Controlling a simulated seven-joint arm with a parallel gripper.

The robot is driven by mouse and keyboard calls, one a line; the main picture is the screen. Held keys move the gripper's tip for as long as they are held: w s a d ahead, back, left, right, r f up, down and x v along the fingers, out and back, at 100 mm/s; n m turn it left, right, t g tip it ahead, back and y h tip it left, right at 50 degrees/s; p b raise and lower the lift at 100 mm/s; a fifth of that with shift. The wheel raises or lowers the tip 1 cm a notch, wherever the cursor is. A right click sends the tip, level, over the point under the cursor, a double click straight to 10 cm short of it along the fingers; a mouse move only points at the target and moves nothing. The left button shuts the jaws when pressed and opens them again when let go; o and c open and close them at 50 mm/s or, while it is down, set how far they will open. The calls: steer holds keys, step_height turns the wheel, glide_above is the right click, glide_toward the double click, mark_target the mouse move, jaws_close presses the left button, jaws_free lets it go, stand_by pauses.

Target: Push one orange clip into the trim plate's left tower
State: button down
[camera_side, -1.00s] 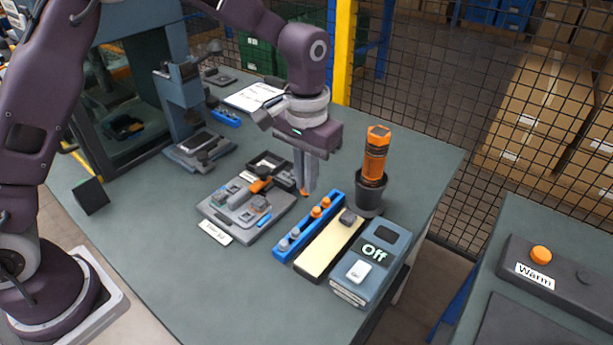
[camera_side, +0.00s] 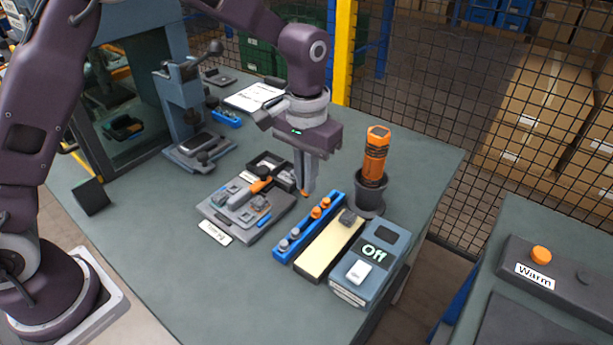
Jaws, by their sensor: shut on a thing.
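My gripper (camera_side: 306,190) points straight down above the gap between the trim plate's fixture and the blue clip rack. It is shut on a small orange clip (camera_side: 305,193), which shows just at the fingertips. The blue rack (camera_side: 283,254) holds orange clips (camera_side: 316,212) toward its far end and grey ones (camera_side: 284,244) toward its near end. The grey fixture (camera_side: 246,236) lies left of my gripper, with grey towers (camera_side: 245,214) and an orange-handled piece (camera_side: 261,184) on it. I cannot tell at this size which tower is the left one.
Right of the rack are a cream strip (camera_side: 325,250), a box reading "Off" (camera_side: 365,275) and a dark cup (camera_side: 370,196) holding an orange tool (camera_side: 376,155). A lever press (camera_side: 185,110) stands at the back left. The front table area is clear.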

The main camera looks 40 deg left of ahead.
steer(key=a+n, duration=0.3)
steer(key=a, duration=0.7)
steer(key=n, duration=0.3)
glide_above(234, 191)
steer(key=shift+w+a+f, duration=0.1)
steer(key=shift+a+f, duration=0.05)
steer(key=shift+f, duration=0.9)
steer(key=shift+w+a+f, duration=0.1)
steer(key=shift+w+f, duration=0.05)
steer(key=shift+f, duration=0.9)
steer(key=shift+w+a+f, duration=0.1)
steer(key=shift+a+f, duration=0.05)
steer(key=shift+f, duration=0.9)
steer(key=shift+f, duration=1.25)
steer(key=c, duration=1.4)
jaws_free()
steer(key=shift+r, duration=0.15)
